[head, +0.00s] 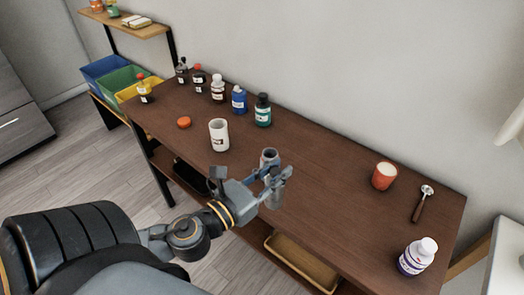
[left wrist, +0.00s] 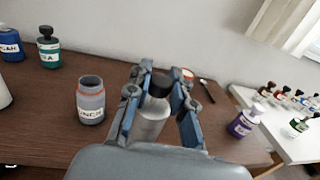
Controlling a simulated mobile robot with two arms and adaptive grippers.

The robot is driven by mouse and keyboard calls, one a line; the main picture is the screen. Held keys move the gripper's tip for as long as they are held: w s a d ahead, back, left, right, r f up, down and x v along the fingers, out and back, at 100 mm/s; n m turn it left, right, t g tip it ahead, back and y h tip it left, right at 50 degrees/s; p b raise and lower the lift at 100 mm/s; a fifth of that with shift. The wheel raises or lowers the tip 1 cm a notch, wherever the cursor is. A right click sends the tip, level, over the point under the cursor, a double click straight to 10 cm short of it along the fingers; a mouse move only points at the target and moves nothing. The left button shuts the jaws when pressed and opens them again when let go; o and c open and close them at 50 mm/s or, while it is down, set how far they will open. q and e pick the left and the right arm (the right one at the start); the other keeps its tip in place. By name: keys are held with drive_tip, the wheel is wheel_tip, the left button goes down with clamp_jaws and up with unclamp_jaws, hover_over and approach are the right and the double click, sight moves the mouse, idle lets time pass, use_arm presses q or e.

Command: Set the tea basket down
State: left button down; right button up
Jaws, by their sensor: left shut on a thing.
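My left gripper (head: 274,177) is over the front part of the brown table, and it shows in the left wrist view (left wrist: 160,88). It is shut on a grey cylinder with a dark top (left wrist: 153,118), which I take to be the tea basket. The cylinder looks upright between the fingers, which partly hide it. I cannot tell whether its base touches the table. A grey jar with an orange rim and a label (left wrist: 90,100) stands close to the left of the gripper in the left wrist view. My right gripper is not in view.
The brown table (head: 325,205) carries a white jar (head: 219,135), an orange-red cup (head: 384,176), a spoon (head: 420,204) and a white bottle with a purple label (head: 417,257). Several bottles line the back left, including a teal one (head: 263,110). The table's middle right is clear.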

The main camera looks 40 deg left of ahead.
use_arm(q)
drive_tip(key=shift+m+h, duration=0.6)
drive_tip(key=shift+h, duration=0.3)
drive_tip(key=r, duration=0.1)
drive_tip(key=w+r, duration=0.1)
drive_tip(key=r, duration=0.1)
drive_tip(key=shift+w+a+r, duration=0.2)
drive_tip(key=shift+w+r, duration=0.1)
drive_tip(key=shift+r, duration=0.05)
drive_tip(key=shift+w+a+r, duration=0.1)
drive_tip(key=shift+r, duration=0.15)
drive_tip(key=w+d+f+b, duration=0.2)
drive_tip(key=w+d+f, duration=0.6)
drive_tip(key=d+f, duration=0.3)
wheel_tip(320, 180, down, 2)
drive_tip(key=shift+w+f, duration=0.1)
drive_tip(key=shift+w, duration=0.3)
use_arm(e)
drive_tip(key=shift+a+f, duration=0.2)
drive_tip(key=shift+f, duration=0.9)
